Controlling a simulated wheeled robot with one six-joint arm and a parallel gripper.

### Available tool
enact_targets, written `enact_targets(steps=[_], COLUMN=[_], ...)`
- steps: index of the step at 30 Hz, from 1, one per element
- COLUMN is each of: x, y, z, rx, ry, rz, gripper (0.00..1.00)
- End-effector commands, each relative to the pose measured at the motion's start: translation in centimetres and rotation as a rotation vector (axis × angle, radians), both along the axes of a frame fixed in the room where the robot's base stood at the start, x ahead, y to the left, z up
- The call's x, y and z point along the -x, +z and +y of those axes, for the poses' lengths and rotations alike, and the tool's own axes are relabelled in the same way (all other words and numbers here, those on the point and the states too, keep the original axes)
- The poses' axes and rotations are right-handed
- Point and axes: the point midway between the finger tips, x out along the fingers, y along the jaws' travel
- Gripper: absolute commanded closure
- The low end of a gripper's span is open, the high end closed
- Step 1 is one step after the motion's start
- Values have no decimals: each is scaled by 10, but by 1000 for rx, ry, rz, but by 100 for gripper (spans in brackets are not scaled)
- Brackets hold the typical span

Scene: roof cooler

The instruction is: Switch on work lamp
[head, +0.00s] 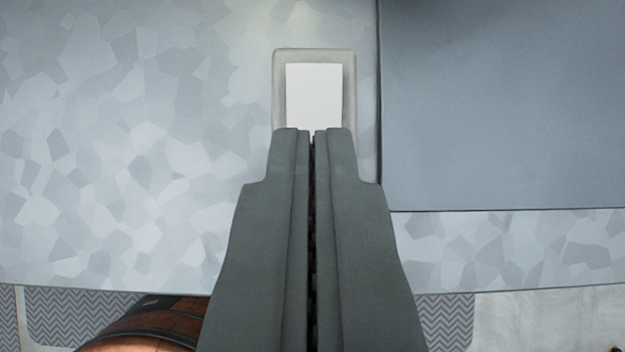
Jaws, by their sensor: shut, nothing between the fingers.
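A white rocker switch (314,92) in a pale grey frame (279,92) sits on a mottled metal panel, at the top centre of the head view. My gripper (312,132) is shut and empty, with its fingers side by side and only a thin dark gap between them. The fingertips overlap the lower part of the switch in the picture and hide its lower edge. I cannot tell whether they touch it. No work lamp can be made out in this view.
The mottled galvanised panel (130,140) fills the left. A smooth blue-grey panel (500,110) lies to the right of the switch. Below the panel's bottom edge are a brown rounded object (150,325), partly cut off, and a zigzag-patterned surface (70,315).

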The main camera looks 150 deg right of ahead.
Motion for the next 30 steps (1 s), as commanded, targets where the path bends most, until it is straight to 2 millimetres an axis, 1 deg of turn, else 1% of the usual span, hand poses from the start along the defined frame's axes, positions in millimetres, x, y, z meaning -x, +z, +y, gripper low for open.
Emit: enact_targets(steps=[5,6,12,16,19,24,30], x=[-1,2,32,47,57,66,68], y=[30,37,61,74,82,91,93], z=[7,6,-12,-21,-26,-31,-32], rx=[1,1,0,0,0,0,1], ry=[3,0,-1,-1,-1,-1,1], rz=[-4,-4,-3,-3,-1,-1,0], gripper=[100,100,100,100,100,100,100])
